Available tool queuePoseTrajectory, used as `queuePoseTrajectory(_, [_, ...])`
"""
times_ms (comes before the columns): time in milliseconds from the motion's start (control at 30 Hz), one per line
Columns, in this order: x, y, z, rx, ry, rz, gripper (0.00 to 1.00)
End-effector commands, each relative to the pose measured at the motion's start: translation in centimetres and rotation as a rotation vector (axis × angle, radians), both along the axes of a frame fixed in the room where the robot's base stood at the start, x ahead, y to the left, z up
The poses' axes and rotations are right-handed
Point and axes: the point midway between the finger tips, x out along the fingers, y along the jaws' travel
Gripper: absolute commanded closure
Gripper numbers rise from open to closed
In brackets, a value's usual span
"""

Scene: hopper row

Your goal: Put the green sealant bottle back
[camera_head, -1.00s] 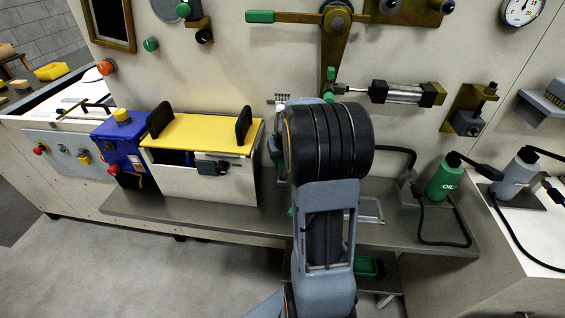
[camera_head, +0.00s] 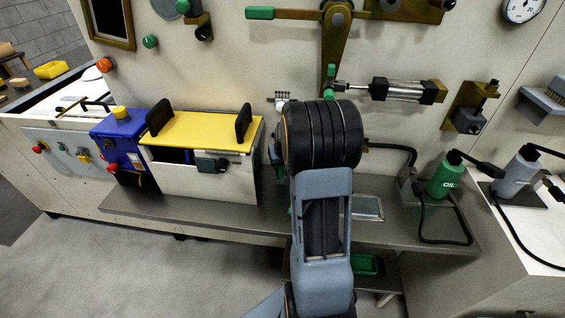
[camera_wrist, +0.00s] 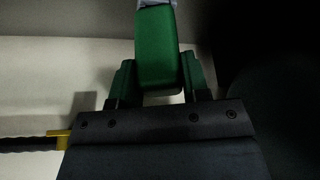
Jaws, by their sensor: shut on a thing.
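In the wrist view my gripper (camera_wrist: 157,78) has its two green fingers closed on the sides of a green block-shaped body, which I take as the green sealant bottle (camera_wrist: 157,45). A grey part shows at its top, cut by the frame edge. In the head view my thick black wrist and grey arm stand in front of the wall and shelf. They hide the gripper and the held bottle there.
A steel shelf (camera_head: 220,217) runs along the wall, with a shallow square tray (camera_head: 367,207) right of my arm. A green OIL bottle (camera_head: 443,180) and a grey bottle (camera_head: 515,177) stand at right. A yellow-topped box (camera_head: 205,133) stands left. A green bin (camera_head: 367,265) sits below.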

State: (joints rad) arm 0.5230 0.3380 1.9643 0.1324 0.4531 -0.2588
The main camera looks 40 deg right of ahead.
Motion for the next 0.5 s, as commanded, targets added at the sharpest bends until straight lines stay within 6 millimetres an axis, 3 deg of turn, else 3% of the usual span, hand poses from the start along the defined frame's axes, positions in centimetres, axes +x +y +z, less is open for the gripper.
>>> queuePoseTrajectory(267, [0.00, 0.01, -0.04, 0.000, 0.000, 0.000, 0.34])
queuePoseTrajectory(500, [0.00, 0.01, 0.01, 0.000, 0.000, 0.000, 0.32])
